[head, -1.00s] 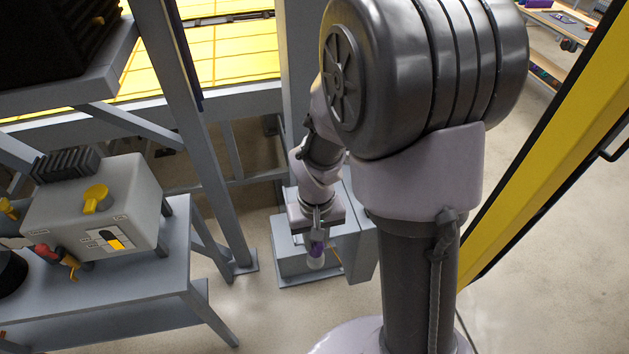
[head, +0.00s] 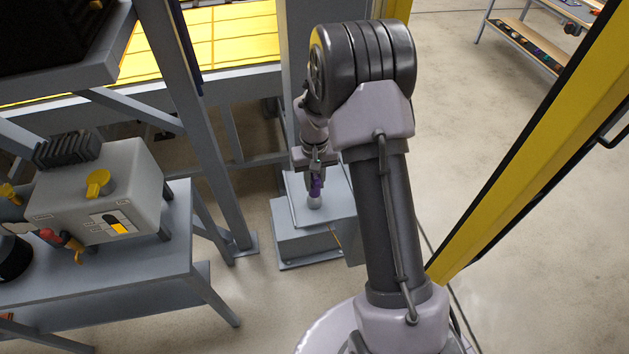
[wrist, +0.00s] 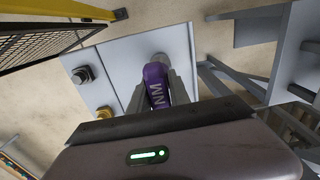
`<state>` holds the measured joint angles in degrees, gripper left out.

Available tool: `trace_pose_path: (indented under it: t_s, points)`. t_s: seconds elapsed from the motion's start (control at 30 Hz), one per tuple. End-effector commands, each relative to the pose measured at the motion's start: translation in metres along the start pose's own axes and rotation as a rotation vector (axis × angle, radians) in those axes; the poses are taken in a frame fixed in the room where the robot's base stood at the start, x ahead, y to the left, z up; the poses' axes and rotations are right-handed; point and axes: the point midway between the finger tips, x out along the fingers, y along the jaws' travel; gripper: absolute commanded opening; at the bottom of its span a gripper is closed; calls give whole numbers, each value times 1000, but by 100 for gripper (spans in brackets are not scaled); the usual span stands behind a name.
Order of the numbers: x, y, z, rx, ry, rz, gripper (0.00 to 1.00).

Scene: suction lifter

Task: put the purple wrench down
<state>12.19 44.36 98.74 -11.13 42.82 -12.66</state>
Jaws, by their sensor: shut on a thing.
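The purple wrench (wrist: 156,84) is between the two fingers of my gripper (wrist: 153,95) in the wrist view, with its grey head beyond the fingertips and pale letters on its handle. In the head view my gripper (head: 316,178) points down with the wrench (head: 315,190) hanging upright from it. The wrench is over the top of a grey metal box (head: 300,242). I cannot tell whether the wrench's lower end touches that box.
A grey bench (head: 150,265) with a control unit (head: 95,190) stands at the left. Grey frame posts (head: 190,120) rise beside the box. A yellow post (head: 530,150) is on the right.

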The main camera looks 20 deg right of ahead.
Motion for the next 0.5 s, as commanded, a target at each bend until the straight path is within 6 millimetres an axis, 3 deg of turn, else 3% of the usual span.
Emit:
trace_pose_path:
  t_s: [0.17,0.2,0.3,0.5]
  points:
    - [2,0,0,0,0,0,0]
    - [3,0,0,0,0,0,25]
    - [2,0,0,0,0,0,44]
    - [1,0,0,0,0,0,45]
